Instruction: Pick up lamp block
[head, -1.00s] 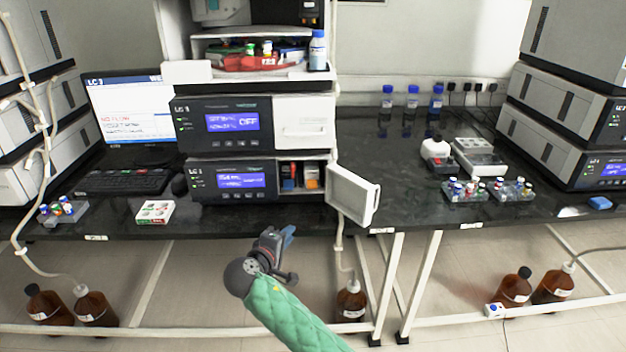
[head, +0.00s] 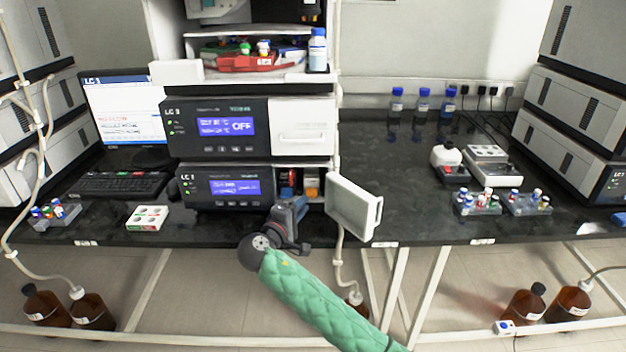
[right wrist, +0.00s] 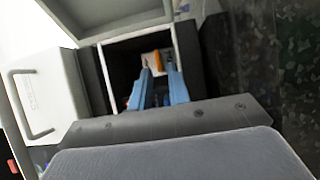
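The lower LC 3 unit (head: 228,187) has an open front compartment, and its white door (head: 352,207) is swung out to the right. Inside the compartment are an orange block (head: 312,187) and a darker block with red on it (head: 288,182); I cannot tell for sure which is the lamp block. My left gripper is out of view.
The open door stands close to the right of my right gripper. A white-and-green vial box (head: 148,217) lies to the left on the black bench. Vial racks (head: 478,205) stand at the right. The bench between door and racks is clear.

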